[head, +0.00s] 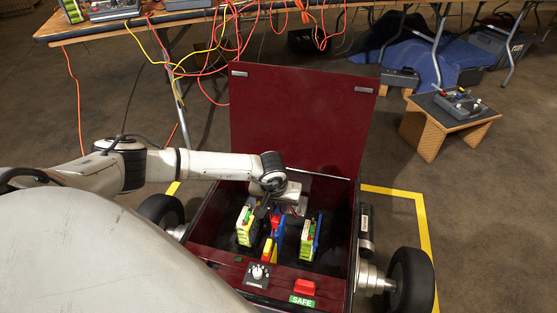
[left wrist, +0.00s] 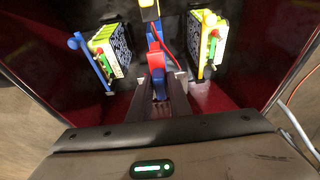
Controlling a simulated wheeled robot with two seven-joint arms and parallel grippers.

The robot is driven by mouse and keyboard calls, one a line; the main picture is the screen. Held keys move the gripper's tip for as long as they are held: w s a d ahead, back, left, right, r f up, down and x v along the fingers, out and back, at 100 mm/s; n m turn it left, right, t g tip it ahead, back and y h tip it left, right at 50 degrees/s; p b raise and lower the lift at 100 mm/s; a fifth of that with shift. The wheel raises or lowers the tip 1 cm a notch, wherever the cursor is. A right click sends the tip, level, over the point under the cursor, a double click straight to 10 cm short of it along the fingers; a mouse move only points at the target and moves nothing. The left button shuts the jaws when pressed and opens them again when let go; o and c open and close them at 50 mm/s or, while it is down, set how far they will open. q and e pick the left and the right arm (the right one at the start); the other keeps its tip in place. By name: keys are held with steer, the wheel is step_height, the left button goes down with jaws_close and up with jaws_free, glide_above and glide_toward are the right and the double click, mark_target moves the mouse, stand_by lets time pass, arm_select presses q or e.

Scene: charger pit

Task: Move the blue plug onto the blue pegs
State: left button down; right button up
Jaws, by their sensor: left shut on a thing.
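My left gripper (head: 265,210) reaches down into the open dark red box. In the left wrist view its fingers (left wrist: 160,85) are closed around a blue piece, which looks like the blue plug (left wrist: 158,88). A red and blue part (left wrist: 154,45) stands just beyond the fingertips. In the head view blue also shows beside the gripper (head: 279,232). Two yellow-green units stand on either side, the left one (head: 245,228) and the right one (head: 308,234). Which parts are the blue pegs I cannot tell. My right gripper is not in view.
The box's lid (head: 300,115) stands open behind. Its front panel has a knob (head: 257,272) and a red switch (head: 307,284) above a green SAFE label. A yellow part (head: 267,250) sits between the units. Wheels flank the box. A table with loose cables stands behind.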

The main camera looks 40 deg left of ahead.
mark_target(279, 214)
arm_select(q)
steer(key=shift+f+b, duration=0.5)
steer(key=shift+f, duration=0.3)
steer(key=shift+f+b, duration=1.1)
steer(key=shift+b, duration=0.25)
steer(key=c, duration=1.6)
jaws_free()
steer(key=shift+o, duration=0.2)
